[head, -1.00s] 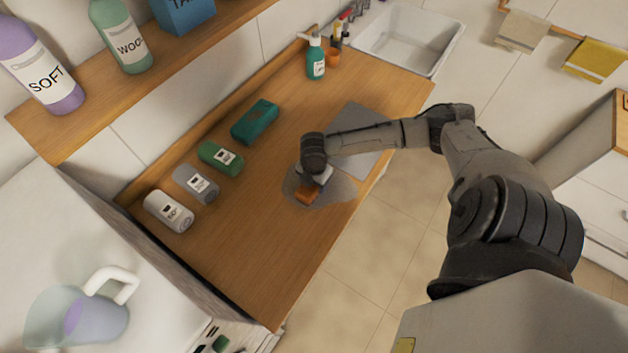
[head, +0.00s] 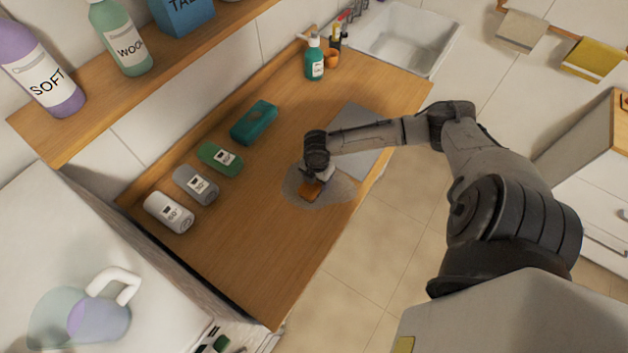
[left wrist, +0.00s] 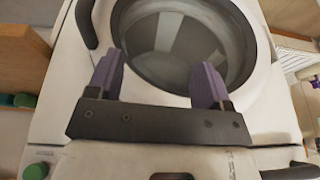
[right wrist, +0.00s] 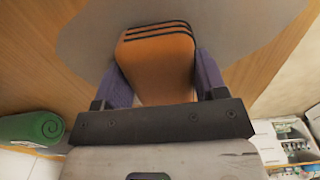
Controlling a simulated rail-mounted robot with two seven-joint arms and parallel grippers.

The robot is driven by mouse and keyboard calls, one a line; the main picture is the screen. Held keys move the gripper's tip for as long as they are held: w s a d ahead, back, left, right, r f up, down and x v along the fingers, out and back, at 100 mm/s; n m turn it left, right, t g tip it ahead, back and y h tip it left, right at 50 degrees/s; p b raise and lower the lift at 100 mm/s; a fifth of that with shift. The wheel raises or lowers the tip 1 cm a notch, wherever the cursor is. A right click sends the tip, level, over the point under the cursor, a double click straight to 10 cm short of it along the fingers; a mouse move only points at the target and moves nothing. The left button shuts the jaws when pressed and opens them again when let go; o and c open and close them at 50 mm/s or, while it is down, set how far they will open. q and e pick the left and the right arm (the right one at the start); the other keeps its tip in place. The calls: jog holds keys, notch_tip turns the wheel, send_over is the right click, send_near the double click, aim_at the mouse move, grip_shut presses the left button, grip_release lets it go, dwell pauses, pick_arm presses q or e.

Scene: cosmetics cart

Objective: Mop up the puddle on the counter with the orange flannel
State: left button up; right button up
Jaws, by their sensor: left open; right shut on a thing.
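The orange flannel (head: 312,189) is held in my right gripper (head: 318,180), over the grey puddle (head: 333,192) on the wooden counter (head: 255,225). In the right wrist view the flannel (right wrist: 157,62), with dark stripes at its far end, sits between the purple fingers of my right gripper (right wrist: 160,85). The puddle (right wrist: 215,25) spreads around the flannel's far end there. I cannot tell whether the flannel touches the counter. My left gripper (left wrist: 157,85) is open and empty, in front of a washing machine with a round door (left wrist: 180,45). It is not in the head view.
Rolled green (head: 220,158), grey (head: 196,185) and white (head: 169,212) cloths and a teal block (head: 254,122) lie left of the puddle. A grey mat (head: 362,138) lies beyond it. A teal bottle (head: 314,60) stands near the sink (head: 405,40).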

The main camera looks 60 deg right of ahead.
jog(key=shift+s+d+p, duration=0.2)
jog(key=shift+d+p, duration=0.1)
jog(key=shift+d, duration=0.85)
jog(key=shift+s+d, duration=0.1)
jog(key=shift+d, duration=0.8)
jog(key=shift+a+p, duration=0.8)
jog(key=shift+a, duration=0.3)
jog(key=shift+w+a, duration=0.25)
jog(key=shift+a, duration=0.2)
jog(key=shift+w+a+p, duration=0.1)
jog(key=shift+a+p, duration=0.7)
jog(key=shift+a, duration=0.05)
jog(key=shift+w+a+f, duration=0.1)
jog(key=shift+a, duration=0.5)
jog(key=shift+s+d+p, duration=0.15)
jog(key=shift+d+p, duration=0.1)
jog(key=shift+d, duration=0.5)
jog(key=shift+s+d+p, duration=0.1)
jog(key=shift+d+p, duration=0.1)
jog(key=shift+d, duration=0.55)
jog(key=shift+s+d, duration=0.2)
jog(key=shift+d, duration=1.35)
notch_tip(320, 180, up, 8)
jog(key=p, duration=0.7)
jog(key=shift+p, duration=0.35)
